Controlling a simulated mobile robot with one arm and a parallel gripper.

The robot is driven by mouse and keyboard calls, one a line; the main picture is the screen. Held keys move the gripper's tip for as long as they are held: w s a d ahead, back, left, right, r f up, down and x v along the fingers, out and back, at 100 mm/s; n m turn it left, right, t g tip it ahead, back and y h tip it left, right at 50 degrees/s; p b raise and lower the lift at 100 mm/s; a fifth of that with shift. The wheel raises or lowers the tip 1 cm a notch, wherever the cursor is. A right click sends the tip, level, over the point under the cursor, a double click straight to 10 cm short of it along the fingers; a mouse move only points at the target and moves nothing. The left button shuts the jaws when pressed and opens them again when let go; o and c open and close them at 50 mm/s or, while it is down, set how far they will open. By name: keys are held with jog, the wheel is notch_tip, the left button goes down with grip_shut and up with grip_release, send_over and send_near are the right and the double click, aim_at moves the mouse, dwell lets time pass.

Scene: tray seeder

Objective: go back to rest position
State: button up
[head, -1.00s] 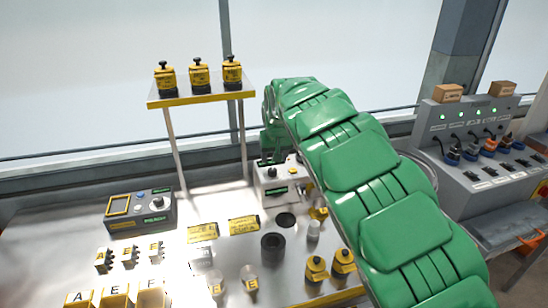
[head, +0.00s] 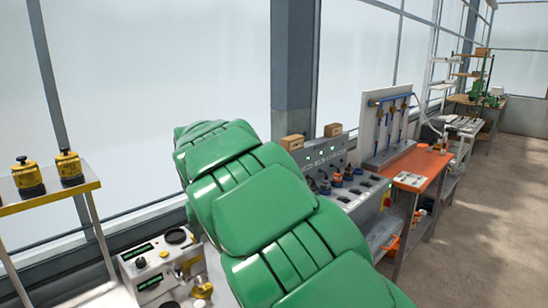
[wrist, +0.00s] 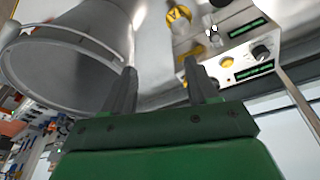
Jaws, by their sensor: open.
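My gripper (wrist: 157,92) shows in the wrist view with its two dark fingers apart and nothing between them. A large metal cone-shaped vessel (wrist: 70,60) fills the upper left of that view, close by the left finger. A white device with a green display and knobs (wrist: 240,50) is beyond the right finger. In the head view my green arm covers the middle and hides the gripper. The white device (head: 160,265) stands at the lower left there, partly behind the arm.
A shelf (head: 50,200) with yellow-black containers (head: 70,168) is at left. A grey panel unit (head: 345,190) and an orange-topped bench (head: 415,170) stand right of my arm. Open floor (head: 490,220) lies at the right.

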jog(key=s+d+r+m+g, duration=0.1)
jog(key=s+d+r+m, duration=0.1)
jog(key=s+d, duration=0.55)
jog(key=s+d+r+m+g, duration=0.1)
jog(key=s+d, duration=0.4)
jog(key=d, duration=0.5)
jog(key=s+d+f+g, duration=0.1)
jog(key=s+d, duration=0.4)
jog(key=s, duration=0.5)
jog(key=s+d+f, duration=0.1)
jog(key=s+d, duration=0.4)
jog(key=s, duration=0.5)
jog(key=s+d+f+m+g, duration=0.1)
jog(key=s+d, duration=0.4)
jog(key=s, duration=0.5)
jog(key=shift+s+d+f+g+h, duration=0.15)
jog(key=shift+s+f+g+h, duration=0.15)
jog(key=shift+f, duration=0.2)
jog(key=shift+c, duration=0.2)
